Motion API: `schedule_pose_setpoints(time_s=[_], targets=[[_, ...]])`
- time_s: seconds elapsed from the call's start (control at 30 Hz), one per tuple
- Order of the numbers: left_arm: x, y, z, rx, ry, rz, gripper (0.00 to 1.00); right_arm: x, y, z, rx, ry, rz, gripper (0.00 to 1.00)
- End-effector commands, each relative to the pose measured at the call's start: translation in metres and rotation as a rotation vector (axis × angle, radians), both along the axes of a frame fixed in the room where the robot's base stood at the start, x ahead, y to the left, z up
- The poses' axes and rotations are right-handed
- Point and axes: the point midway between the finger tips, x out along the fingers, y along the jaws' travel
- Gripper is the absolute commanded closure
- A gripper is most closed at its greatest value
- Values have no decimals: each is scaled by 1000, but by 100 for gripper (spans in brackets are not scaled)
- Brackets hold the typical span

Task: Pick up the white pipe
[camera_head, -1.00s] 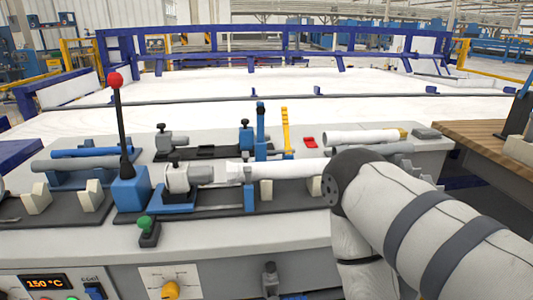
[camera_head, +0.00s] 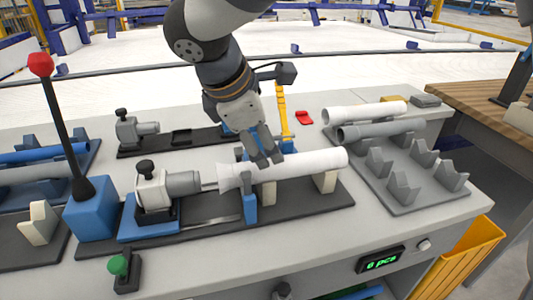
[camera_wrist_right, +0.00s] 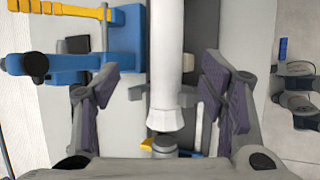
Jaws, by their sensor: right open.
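A white pipe (camera_head: 312,163) lies level on the fixture on the bench, its flared end to the left beside the grey clamp head (camera_head: 168,186). It also shows in the right wrist view (camera_wrist_right: 166,50), running down the middle with its flared end lowest. My right gripper (camera_head: 266,156) is over the pipe near the flared end, pointing down. In the right wrist view its open fingers (camera_wrist_right: 160,88) stand apart on both sides of the pipe, with gaps visible. I cannot tell how far down they reach around it. My left gripper is out of view.
A second white pipe (camera_head: 368,112) and a grey pipe (camera_head: 385,129) lie on a grey rack (camera_head: 425,192) at the right. A blue and yellow lever clamp (camera_head: 282,112) stands close behind my gripper. A red-knobbed lever (camera_head: 62,125) rises at the left.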

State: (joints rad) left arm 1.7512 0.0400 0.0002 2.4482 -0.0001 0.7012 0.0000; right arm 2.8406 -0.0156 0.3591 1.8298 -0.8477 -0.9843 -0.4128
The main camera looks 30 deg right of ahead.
Motion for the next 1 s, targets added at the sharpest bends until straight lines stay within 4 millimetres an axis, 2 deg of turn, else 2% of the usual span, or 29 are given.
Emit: schedule_pose_setpoints(time_s=[0.2, 0.37, 0.6, 0.87, 1.0], targets=[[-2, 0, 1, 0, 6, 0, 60, 10, -22, -41, 3, 6, -3, 35], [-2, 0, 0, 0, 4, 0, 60, 16, -32, -58, 4, 4, -4, 35], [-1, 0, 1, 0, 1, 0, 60, 28, -54, -92, 4, 3, -4, 35], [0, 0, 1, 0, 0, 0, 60, 30, -56, -97, 3, 1, -3, 35], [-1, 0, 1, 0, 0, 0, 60, 30, -56, -97, 3, 1, -3, 64]])
